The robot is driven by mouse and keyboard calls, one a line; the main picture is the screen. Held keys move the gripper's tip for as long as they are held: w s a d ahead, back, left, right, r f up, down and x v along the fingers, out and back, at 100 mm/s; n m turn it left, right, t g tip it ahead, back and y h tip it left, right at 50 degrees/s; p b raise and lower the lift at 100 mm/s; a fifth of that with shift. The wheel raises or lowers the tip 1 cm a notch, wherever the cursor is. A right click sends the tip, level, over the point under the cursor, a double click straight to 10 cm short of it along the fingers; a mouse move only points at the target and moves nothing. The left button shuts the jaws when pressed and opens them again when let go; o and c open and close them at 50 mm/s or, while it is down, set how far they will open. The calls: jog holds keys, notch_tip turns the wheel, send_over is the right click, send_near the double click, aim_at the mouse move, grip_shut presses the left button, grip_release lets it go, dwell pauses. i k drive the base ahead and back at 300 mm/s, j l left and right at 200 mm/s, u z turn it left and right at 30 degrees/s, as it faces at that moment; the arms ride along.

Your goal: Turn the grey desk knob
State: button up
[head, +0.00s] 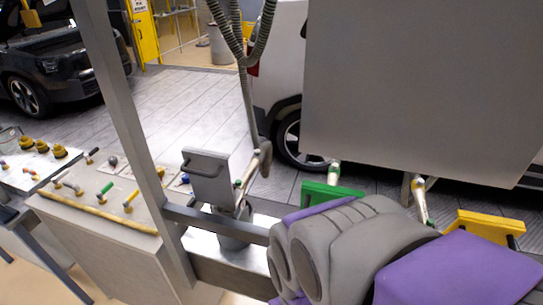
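A control desk (105,236) stands at the lower left with several small levers and knobs on its sloped top. A round grey knob (113,161) sits near the desk's back edge, beside a dark-tipped lever (92,155); I cannot tell for certain that it is the task's knob. Pale grey levers (68,183), a green-handled lever (106,188) and a yellow-handled lever (131,199) are nearer. A grey and purple part of my arm fills the lower right. My gripper's fingers do not show, and nothing of mine touches the desk.
A grey metal post (124,110) and crossbar (215,222) stand between the desk and my arm. A large grey panel (415,90) is at the upper right, above green (328,193) and yellow (485,228) handles. Hoses (240,50) hang centrally. Cars stand behind on open floor.

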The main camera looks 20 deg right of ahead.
aim_at(113, 161)
jog(key=i+j+z, duration=0.1)
jog(key=j, duration=0.65)
jog(key=i+j+z, duration=0.1)
jog(key=j, duration=0.65)
jog(key=i+j+z, duration=0.1)
jog(key=j, duration=0.65)
jog(key=i+j+z, duration=0.1)
jog(key=j, duration=0.65)
jog(key=i+j+z, duration=0.15)
jog(key=i+j, duration=0.7)
jog(key=i, duration=0.2)
